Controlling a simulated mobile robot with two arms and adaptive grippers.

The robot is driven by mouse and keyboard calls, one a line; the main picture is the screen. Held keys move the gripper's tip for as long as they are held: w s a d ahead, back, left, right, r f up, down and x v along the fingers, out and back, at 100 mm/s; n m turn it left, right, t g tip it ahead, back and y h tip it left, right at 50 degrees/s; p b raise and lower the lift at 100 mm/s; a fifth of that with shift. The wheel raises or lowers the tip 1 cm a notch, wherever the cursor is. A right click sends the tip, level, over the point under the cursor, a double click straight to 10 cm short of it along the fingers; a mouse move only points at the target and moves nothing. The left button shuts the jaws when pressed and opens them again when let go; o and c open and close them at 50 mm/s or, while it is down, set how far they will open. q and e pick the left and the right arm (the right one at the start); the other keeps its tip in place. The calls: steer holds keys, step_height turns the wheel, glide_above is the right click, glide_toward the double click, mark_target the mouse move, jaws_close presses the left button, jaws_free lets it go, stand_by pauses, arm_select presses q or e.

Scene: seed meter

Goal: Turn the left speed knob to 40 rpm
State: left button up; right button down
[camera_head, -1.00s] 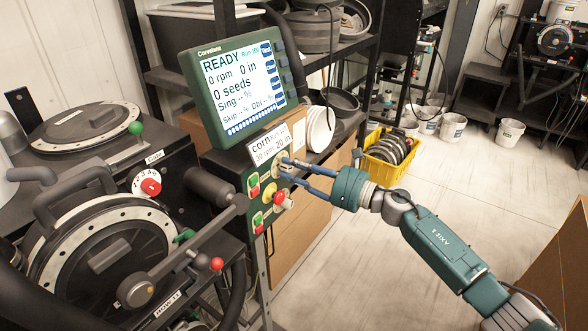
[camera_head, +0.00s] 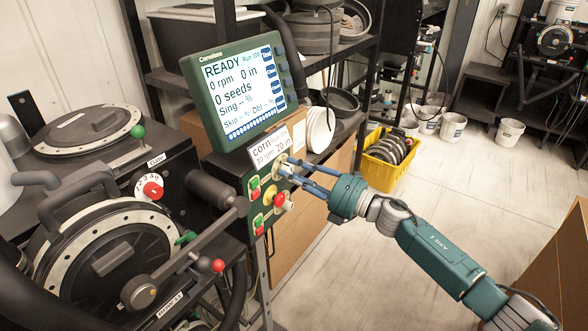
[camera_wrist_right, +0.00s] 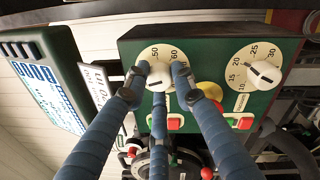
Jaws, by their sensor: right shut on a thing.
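The left speed knob (camera_wrist_right: 158,77) is white, on a cream dial (camera_wrist_right: 160,54) where 50 and 60 can be read in the right wrist view. The fingers of my right gripper (camera_wrist_right: 160,82) are around this knob and shut on it; they hide the lower dial numbers. I cannot read the knob's setting. In the head view my right gripper (camera_head: 284,170) is at the upper part of the green panel (camera_head: 249,208), just below the corn card (camera_head: 268,149). The display (camera_head: 238,84) reads READY and 0 rpm. My left gripper is not in view.
A second white knob (camera_wrist_right: 263,75), on a dial marked 10 to 30, sits to the right in the wrist view. A yellow button (camera_wrist_right: 208,92) and red-green buttons lie close by. A lever arm (camera_head: 195,248) reaches near the panel. Open floor lies to the right.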

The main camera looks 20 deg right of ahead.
steer(key=m+p, duration=0.2)
steer(key=m, duration=0.3)
steer(key=shift+m+t+h+p, duration=0.3)
steer(key=shift+m+p, duration=0.4)
steer(key=shift+m, duration=1.3)
steer(key=shift+f, duration=0.1)
steer(key=c, duration=1.4)
jaws_free()
steer(key=shift+c, duration=0.2)
steer(key=shift+s+d, duration=0.15)
steer(key=shift+s, duration=0.05)
steer(key=v, duration=1.1)
steer(key=shift+s+d, duration=0.2)
steer(key=shift+s, duration=0.05)
